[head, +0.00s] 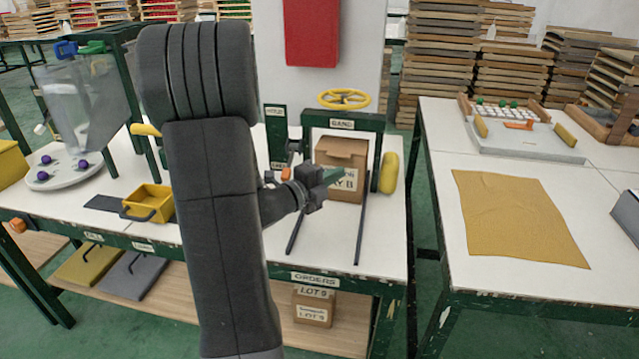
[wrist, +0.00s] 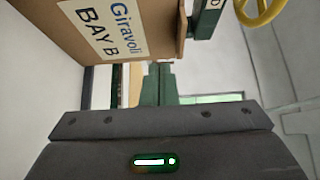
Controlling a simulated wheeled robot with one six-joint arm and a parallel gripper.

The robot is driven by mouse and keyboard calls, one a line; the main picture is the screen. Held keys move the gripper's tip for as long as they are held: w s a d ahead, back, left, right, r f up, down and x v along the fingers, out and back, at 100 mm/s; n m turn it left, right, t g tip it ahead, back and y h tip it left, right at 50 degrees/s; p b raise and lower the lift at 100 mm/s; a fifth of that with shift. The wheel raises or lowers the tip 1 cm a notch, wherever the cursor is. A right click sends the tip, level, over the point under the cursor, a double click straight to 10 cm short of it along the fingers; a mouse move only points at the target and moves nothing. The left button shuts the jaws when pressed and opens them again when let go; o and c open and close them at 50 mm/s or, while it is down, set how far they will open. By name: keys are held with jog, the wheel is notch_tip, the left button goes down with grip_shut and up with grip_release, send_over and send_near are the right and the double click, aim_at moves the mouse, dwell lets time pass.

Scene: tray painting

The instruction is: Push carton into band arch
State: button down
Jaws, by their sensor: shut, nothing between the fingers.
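The brown carton (head: 342,153) stands on the white bench at the green band arch (head: 343,124), below its crossbeam and between its posts. I cannot tell how deep in the arch it sits. Its label is partly hidden by my gripper (head: 338,176), whose green fingers are shut and empty in front of the carton's face. In the wrist view the carton (wrist: 150,55) fills the upper left, with its "Giravoli BAY B" label showing. My fingers (wrist: 158,85) are together near its edge; contact is unclear. A green part of the arch (wrist: 205,20) shows beside the carton.
Two dark rails (head: 361,225) run along the bench towards me from the arch. A yellow handwheel (head: 344,98) tops the arch and a yellow cylinder (head: 389,172) stands right of it. A yellow bin (head: 150,202) is at left. The bench front between the rails is clear.

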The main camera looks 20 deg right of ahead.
aim_at(332, 161)
jog(key=shift+w+d, duration=0.3)
jog(key=shift+w, duration=0.45)
jog(key=shift+w+d, duration=0.25)
jog(key=shift+w, duration=0.5)
jog(key=shift+w+d+b, duration=0.1)
jog(key=shift+w+d, duration=0.15)
jog(key=shift+w, duration=0.35)
jog(key=shift+w+d+b, duration=0.1)
jog(key=shift+w+d, duration=0.15)
jog(key=shift+w, duration=0.35)
jog(key=shift+w+d+b, duration=0.1)
jog(key=shift+w+d, duration=0.15)
jog(key=shift+w, duration=0.35)
